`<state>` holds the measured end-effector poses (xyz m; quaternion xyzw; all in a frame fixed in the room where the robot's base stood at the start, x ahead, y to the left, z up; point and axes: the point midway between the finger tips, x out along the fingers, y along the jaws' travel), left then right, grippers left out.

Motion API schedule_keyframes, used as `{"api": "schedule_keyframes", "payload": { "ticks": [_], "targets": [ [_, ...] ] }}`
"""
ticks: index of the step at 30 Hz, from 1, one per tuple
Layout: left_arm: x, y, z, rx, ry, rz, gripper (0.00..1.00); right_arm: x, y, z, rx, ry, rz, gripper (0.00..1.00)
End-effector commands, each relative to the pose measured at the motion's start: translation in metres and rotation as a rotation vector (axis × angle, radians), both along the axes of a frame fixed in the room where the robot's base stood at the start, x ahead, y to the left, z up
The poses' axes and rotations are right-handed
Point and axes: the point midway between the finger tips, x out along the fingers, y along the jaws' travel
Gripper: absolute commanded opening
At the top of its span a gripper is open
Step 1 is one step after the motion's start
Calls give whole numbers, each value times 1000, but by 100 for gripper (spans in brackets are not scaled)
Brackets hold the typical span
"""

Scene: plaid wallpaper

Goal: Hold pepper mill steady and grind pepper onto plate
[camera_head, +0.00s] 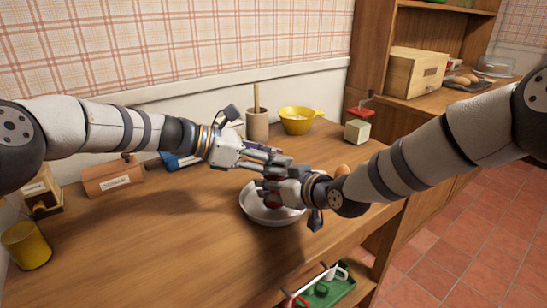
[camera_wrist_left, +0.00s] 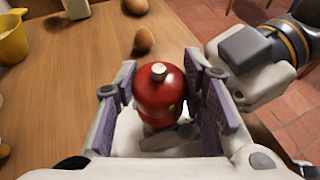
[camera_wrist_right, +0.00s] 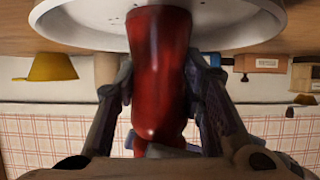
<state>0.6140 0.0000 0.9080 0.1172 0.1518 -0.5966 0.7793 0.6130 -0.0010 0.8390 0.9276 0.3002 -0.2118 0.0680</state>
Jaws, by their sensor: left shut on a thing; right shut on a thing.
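The red pepper mill (camera_wrist_left: 158,95) with a silver knob stands between the fingers of my left gripper (camera_wrist_left: 160,112) in the left wrist view. My left gripper (camera_head: 278,160) is shut on its upper part. My right gripper (camera_wrist_right: 160,95) is shut on the mill's red body (camera_wrist_right: 158,60), lower down. In the head view my right gripper (camera_head: 264,188) and left hand hide most of the mill. The white plate (camera_head: 262,214) lies below on the table; it also shows in the right wrist view (camera_wrist_right: 90,30). I cannot tell whether the mill touches the plate.
Two eggs (camera_wrist_left: 145,40) lie near the table's right edge. A yellow bowl (camera_head: 298,122), a beige pot (camera_head: 257,125) and a pale block with a red top (camera_head: 357,130) stand behind. A yellow cup (camera_head: 27,246) stands at left. The table's front left is clear.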

Motion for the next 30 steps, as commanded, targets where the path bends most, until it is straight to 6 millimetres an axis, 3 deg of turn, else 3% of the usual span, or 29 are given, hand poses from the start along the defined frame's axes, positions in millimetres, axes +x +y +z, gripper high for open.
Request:
{"api": "schedule_keyframes", "payload": {
  "ticks": [7, 19, 20, 22, 30],
  "targets": [
    [1, 0, 0, 1, -4, -109, 9, -3, 2, -2, -4, 5, 8, 4],
    [0, 1, 0, 5, -2, -129, 9, -3, 2, -2, -4, 4, 7, 4],
    [0, 1, 0, 5, -2, -129, 39, -2, 2, -2, -4, 4, 7, 4],
    [0, 1, 0, 4, -2, -129, 55, -2, 2, -2, -4, 4, 7, 4],
    [0, 1, 0, 3, -1, -129, 57, -2, 1, -2, -3, 5, 5, 4]
  ]
}}
